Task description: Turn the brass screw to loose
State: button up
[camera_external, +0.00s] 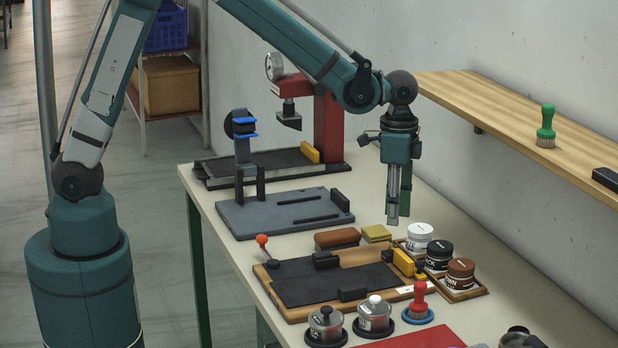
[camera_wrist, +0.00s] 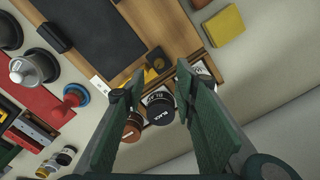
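I cannot make out a brass screw for certain in either view. A yellow block (camera_external: 403,262) with dark parts sits at the right edge of the wooden board (camera_external: 290,312); it also shows in the wrist view (camera_wrist: 151,75), near the fingertips, partly under a dark piece. Any screw there is too small to tell. My gripper (camera_external: 398,212) points down above the table, behind and above the yellow block, touching nothing visible. In the wrist view my gripper (camera_wrist: 160,78) has its two fingers apart with nothing held between them; jars show below the gap.
A tray holds white, black and brown jars (camera_external: 460,272) beside the board. A brown brush (camera_external: 337,239) and yellow sponge (camera_external: 376,233) lie behind. A red press (camera_external: 327,125) stands farther back; a shelf (camera_external: 500,112) runs along the wall.

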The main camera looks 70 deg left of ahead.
aim_at(393, 245)
jog(key=m+p, duration=0.5)
jog(key=m, duration=0.5)
jog(key=shift+f, duration=0.1)
jog(key=shift+f, duration=0.1)
jog(key=shift+f, duration=3.85)
jog(key=shift+c, duration=0.3)
jog(key=c, duration=0.8)
